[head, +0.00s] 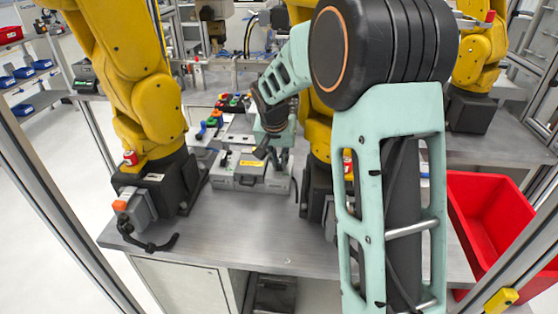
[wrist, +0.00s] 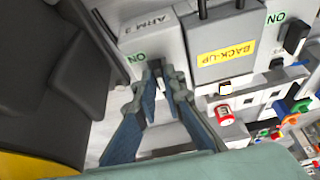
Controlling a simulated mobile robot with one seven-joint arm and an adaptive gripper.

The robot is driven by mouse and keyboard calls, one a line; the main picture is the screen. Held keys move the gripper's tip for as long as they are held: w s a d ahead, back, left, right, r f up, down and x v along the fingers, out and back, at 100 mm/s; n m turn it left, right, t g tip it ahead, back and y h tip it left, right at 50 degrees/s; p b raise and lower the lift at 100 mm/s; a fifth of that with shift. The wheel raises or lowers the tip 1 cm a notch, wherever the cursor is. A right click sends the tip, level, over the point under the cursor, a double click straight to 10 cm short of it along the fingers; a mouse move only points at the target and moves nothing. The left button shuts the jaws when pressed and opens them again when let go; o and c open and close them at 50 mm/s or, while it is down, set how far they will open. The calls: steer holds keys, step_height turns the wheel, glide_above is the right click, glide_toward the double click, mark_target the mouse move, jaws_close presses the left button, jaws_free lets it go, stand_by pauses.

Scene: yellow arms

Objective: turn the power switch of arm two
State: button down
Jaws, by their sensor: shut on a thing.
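In the wrist view a light grey box (wrist: 152,38) carries an "ARM" label whose numeral is hard to read, and a green "ON" mark. My gripper (wrist: 160,72) has its blue-padded fingers closed together at the lower edge of this box, beside the "ON" mark. The fingers are shut on the power switch there, which they mostly hide. In the head view my gripper (head: 266,153) reaches down at the grey boxes on the bench, behind my forearm. The switch itself cannot be made out there.
A grey box with a yellow "BACK-UP" label (wrist: 224,52) stands right beside the switch box. Another black switch (wrist: 295,36) is further right. A yellow arm (head: 157,110) with a black base stands to the left. A red bin (head: 485,220) is at right. The bench front (head: 225,240) is clear.

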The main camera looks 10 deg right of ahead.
steer(key=shift+n, duration=0.3)
steer(key=c, duration=2)
jaws_free()
steer(key=v, duration=1.2)
steer(key=shift+d, duration=0.1)
